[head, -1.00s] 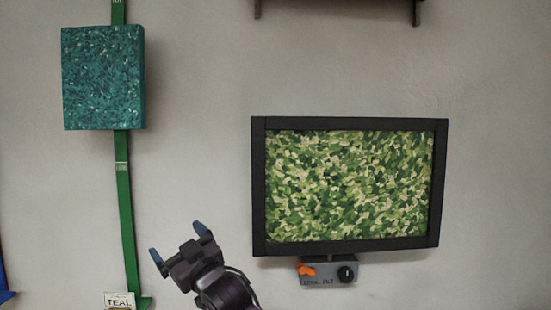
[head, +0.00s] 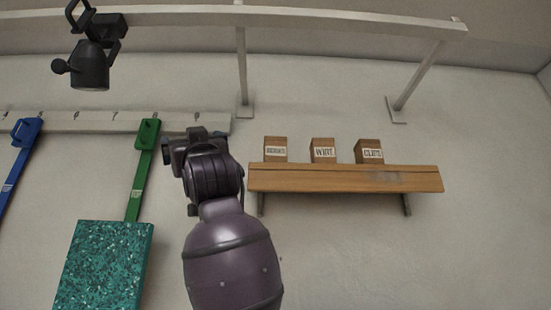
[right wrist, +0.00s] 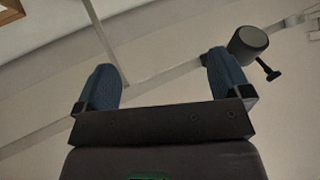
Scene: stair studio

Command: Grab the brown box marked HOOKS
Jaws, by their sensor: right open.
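Three small brown boxes with white labels stand in a row on a wooden wall shelf (head: 345,178) in the head view: a left box (head: 275,143), a middle box (head: 322,144) and a right box (head: 369,144). The lettering is too small to read surely, so I cannot tell which says HOOKS. My right gripper (head: 195,136) is raised left of the shelf, apart from the boxes, its fingers mostly hidden by its wrist. In the right wrist view, my right gripper (right wrist: 163,75) is open and empty. My left gripper is out of view.
A black spotlight (head: 90,66) hangs from a pale rail (head: 330,19) above. A green strap (head: 146,165) holds a teal speckled panel (head: 105,268) at lower left; a blue strap (head: 20,155) hangs farther left. Wall between my arm and the shelf is bare.

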